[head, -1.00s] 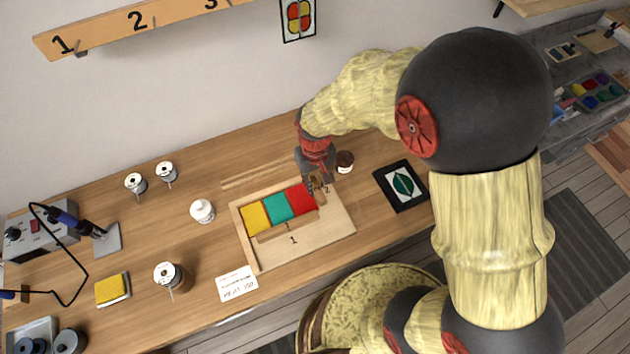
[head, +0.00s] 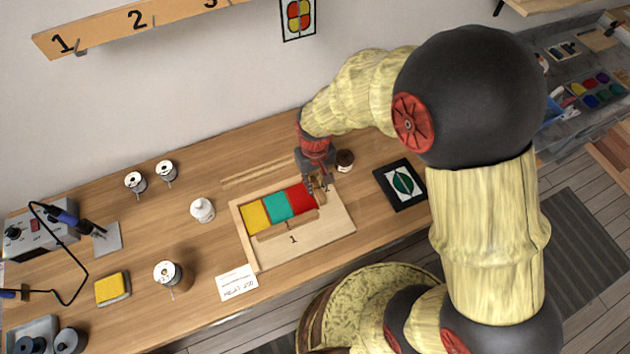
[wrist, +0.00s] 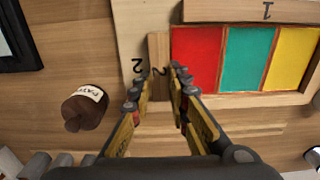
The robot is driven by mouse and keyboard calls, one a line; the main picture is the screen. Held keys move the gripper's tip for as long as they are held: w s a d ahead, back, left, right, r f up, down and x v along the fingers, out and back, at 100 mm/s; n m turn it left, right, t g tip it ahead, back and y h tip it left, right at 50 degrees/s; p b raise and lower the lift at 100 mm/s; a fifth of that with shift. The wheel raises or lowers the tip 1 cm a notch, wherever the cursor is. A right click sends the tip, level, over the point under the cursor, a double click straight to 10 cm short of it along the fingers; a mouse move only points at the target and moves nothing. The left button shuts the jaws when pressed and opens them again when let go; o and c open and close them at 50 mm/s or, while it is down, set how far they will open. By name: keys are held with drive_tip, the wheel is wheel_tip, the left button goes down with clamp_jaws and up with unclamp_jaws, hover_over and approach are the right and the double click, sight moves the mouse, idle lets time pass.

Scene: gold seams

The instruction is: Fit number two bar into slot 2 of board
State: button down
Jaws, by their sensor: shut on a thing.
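The board (head: 330,232) lies on the workbench with yellow, teal and red panels in it. The number two bar (wrist: 158,58) is a short wooden strip marked 2, at the side of the red panel (wrist: 195,58). My gripper (wrist: 160,80) is shut on the bar, which shows between its fingertips. In the head view my gripper (head: 316,184) is at the board's right part and largely hides the bar. A printed 2 (wrist: 137,66) shows on the board beside the bar. I cannot tell whether the bar is seated in slot 2.
The number 1 bar (wrist: 265,10) lies along the panels' long side. A brown bottle (wrist: 86,107) stands near the gripper, with a framed leaf picture (head: 402,185) to the right. A white jar (head: 202,210) and several spools stand left of the board. Loose wooden strips (head: 255,175) lie behind it.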

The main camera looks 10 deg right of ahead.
idle(0.4)
drive_tip(key=c, duration=1.6)
unclamp_jaws()
drive_tip(key=shift+o, duration=1.1)
drive_tip(key=shift+o, duration=1.2)
drive_tip(key=shift+r+p, duration=2.8)
drive_tip(key=shift+r, duration=0.75)
